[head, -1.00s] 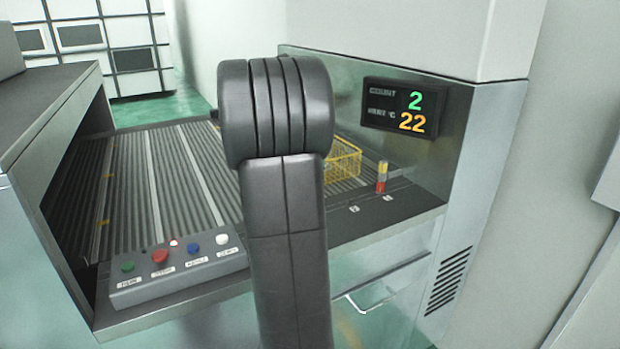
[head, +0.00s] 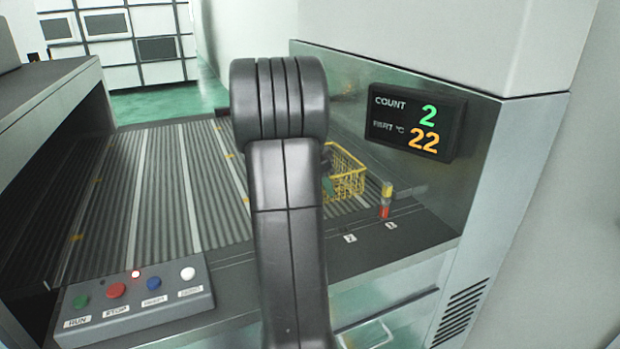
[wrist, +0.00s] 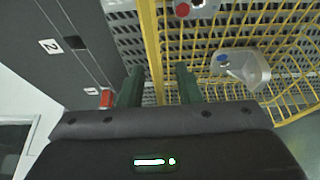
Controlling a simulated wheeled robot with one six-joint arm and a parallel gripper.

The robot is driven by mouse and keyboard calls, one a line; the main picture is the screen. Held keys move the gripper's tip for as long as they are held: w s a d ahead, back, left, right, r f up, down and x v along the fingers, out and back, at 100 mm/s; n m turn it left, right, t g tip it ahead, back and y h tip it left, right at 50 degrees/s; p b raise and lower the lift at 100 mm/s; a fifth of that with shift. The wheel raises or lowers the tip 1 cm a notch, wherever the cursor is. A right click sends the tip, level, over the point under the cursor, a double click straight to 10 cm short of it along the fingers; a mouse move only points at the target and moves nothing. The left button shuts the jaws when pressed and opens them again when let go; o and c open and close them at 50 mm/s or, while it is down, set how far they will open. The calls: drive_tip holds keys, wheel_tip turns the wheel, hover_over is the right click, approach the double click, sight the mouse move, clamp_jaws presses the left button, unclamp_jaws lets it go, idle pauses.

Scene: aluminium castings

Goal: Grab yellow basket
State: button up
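The yellow wire basket (head: 346,180) stands on the ribbed conveyor, partly hidden behind my arm in the head view. In the wrist view its yellow mesh (wrist: 215,50) fills the upper right, with grey metal castings (wrist: 242,68) inside. My gripper (wrist: 160,78) is open, its two dark green fingers apart. The basket's near rim bar runs up between the fingers, one finger on each side of it. I cannot tell whether either finger touches the bar. In the head view my arm hides most of the gripper.
A small yellow-and-red signal light (head: 385,202) stands right of the basket, close to it. A button panel (head: 135,300) sits at the conveyor's near left edge. A wall with a count display (head: 415,125) rises on the right. The conveyor's left part is clear.

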drive_tip(key=shift+x, duration=1.2)
clamp_jaws()
drive_tip(key=shift+r, duration=0.1)
drive_tip(key=shift+a, duration=0.1)
